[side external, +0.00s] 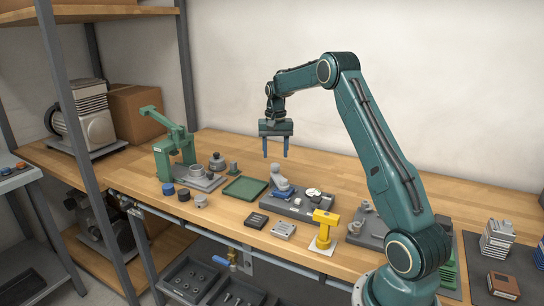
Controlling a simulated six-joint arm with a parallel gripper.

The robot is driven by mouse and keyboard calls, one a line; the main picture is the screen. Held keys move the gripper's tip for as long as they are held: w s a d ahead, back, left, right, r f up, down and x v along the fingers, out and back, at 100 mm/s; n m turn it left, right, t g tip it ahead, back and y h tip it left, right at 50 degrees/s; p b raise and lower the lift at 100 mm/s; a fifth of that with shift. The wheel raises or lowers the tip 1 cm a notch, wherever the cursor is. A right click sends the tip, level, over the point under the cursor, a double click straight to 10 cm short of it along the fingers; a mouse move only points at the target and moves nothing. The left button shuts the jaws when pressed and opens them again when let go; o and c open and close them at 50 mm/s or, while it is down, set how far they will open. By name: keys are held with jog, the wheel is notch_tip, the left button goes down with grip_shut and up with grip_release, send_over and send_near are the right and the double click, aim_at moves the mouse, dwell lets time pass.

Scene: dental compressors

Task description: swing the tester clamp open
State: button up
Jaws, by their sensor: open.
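A green lever-type fixture (175,155) stands on a grey base plate at the left of the wooden bench; it looks like the tester with its clamp. Its long green arm (165,120) slants upward to the left from the top of the post. At this size I cannot tell the clamp's exact position. My gripper (276,154) hangs fingers down above the middle of the bench. Its two blue fingers are apart with nothing between them. It is to the right of the green fixture and clear of it.
A green tray (245,188) lies right of the fixture. A grey block with parts (299,204) and a yellow T-shaped piece (325,226) stand nearer the front. Small dark and grey cylinders (184,195) sit before the fixture. The back of the bench is fairly clear.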

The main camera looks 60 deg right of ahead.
aim_at(275, 164)
jog(key=shift+f, duration=2.25)
grip_shut()
